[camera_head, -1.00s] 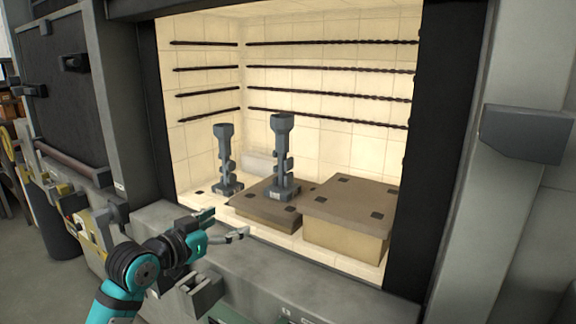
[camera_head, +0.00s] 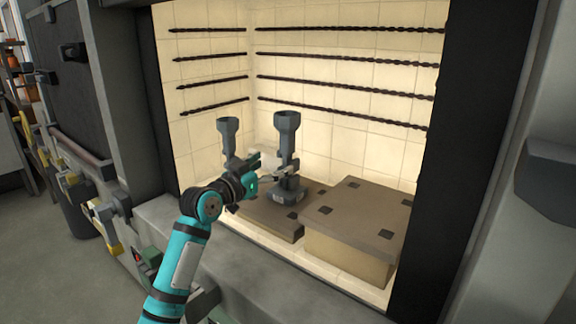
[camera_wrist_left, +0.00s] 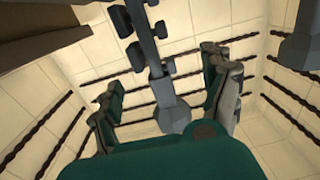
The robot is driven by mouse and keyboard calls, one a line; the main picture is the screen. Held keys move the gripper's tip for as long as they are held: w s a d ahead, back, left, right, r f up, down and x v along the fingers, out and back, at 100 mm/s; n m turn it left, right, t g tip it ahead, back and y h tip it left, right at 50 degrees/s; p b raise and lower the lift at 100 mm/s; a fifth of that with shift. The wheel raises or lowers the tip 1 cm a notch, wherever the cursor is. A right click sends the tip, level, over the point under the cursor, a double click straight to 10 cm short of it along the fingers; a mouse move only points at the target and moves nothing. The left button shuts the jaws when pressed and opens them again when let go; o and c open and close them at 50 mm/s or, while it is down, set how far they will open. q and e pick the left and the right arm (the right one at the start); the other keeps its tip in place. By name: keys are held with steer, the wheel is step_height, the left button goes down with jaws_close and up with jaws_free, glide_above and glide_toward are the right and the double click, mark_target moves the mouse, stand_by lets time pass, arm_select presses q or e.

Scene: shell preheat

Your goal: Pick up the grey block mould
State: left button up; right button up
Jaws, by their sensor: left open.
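Two tall grey moulds with funnel-shaped tops and small blocks along their stems stand upright in the lit chamber. One grey mould (camera_head: 286,150) stands on a low brown slab; the other (camera_head: 228,135) stands behind my arm at the left, its lower part hidden. I cannot tell which one the task names. My left gripper (camera_head: 266,169) is open, inside the chamber near the stem of the mould on the slab. In the left wrist view its fingers (camera_wrist_left: 170,95) show on either side of a grey stem (camera_wrist_left: 150,55). Contact cannot be told. My right gripper is not in view.
The low brown slab (camera_head: 257,213) and a taller slab-topped block (camera_head: 358,210) fill the chamber floor at centre and right. Dark twisted rods (camera_head: 345,92) line the walls. The chamber's front sill (camera_head: 290,275) lies below my arm. Dark frame edges bound both sides.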

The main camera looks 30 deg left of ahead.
mark_target(282, 160)
arm_select(q)
steer(key=shift+w, duration=0.6)
steer(key=shift+w+d+r+p, duration=0.15)
steer(key=shift+w+p, duration=0.15)
steer(key=shift+p, duration=0.1)
steer(key=w+p, duration=0.1)
steer(key=w, duration=0.2)
steer(key=shift+w+d+p, duration=0.35)
steer(key=shift+d, duration=0.05)
steer(key=shift+w, duration=0.45)
steer(key=shift+s, duration=0.1)
steer(key=shift+c, duration=0.9)
steer(key=c, duration=1.4)
steer(key=shift+c, duration=0.4)
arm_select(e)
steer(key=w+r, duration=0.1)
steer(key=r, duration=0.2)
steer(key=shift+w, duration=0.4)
